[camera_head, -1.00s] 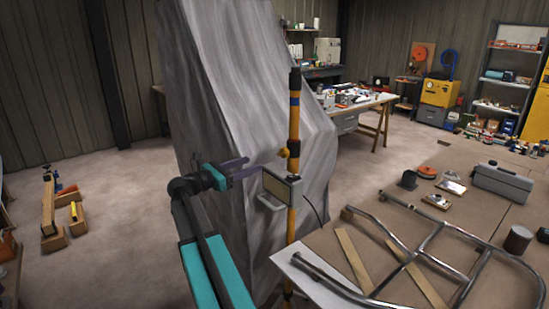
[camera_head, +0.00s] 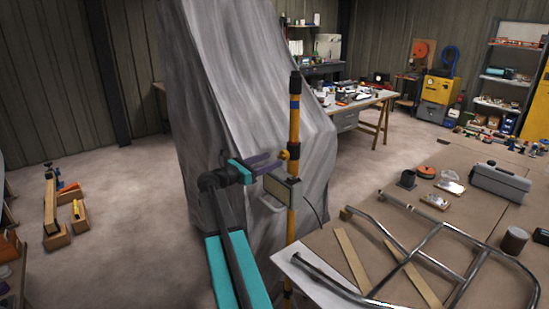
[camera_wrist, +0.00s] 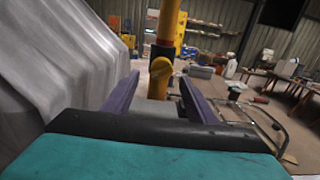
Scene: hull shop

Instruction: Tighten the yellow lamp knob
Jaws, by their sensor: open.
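The yellow lamp knob (camera_head: 284,155) sticks out from a dark collar on the yellow lamp pole (camera_head: 294,110), just above the lamp head (camera_head: 279,189). In the wrist view the knob (camera_wrist: 160,75) shows as a rounded yellow end between the two purple fingers. My gripper (camera_head: 268,162) is open, with its fingertips close to the knob in the head view. In the wrist view (camera_wrist: 155,88) one finger is on each side of the knob, with a gap on both sides. I cannot tell how far the fingertips reach along it.
A large grey draped sheet (camera_head: 215,80) hangs directly behind the pole, close to my gripper. A workbench (camera_head: 450,215) with a bent tube frame (camera_head: 440,240) stands to the right. Open floor (camera_head: 120,210) lies to the left.

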